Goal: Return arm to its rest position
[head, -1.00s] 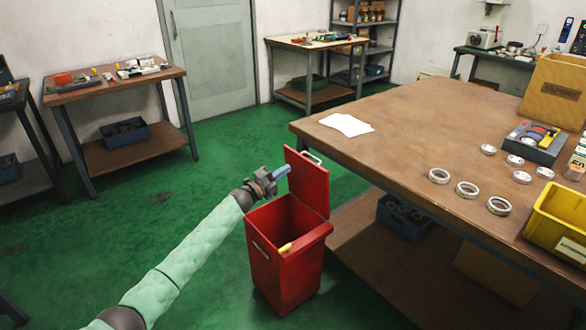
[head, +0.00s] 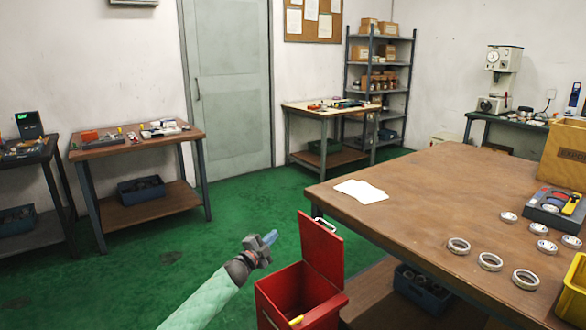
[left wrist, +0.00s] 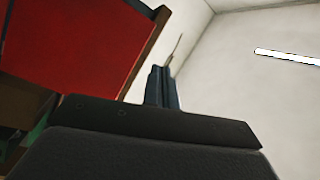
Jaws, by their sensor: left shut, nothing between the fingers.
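My left arm comes in from the bottom of the head view in a pale green sleeve. Its gripper (head: 270,238) is shut and empty, with bluish fingers pointing up and to the right. It is in the air just left of the raised lid of the red bin (head: 290,291). In the left wrist view the shut fingers (left wrist: 168,72) point up past a red panel toward the wall and ceiling. My right gripper is not in view.
The red lid (head: 321,247) stands open beside the table. Green floor (head: 150,265) is clear to the left.

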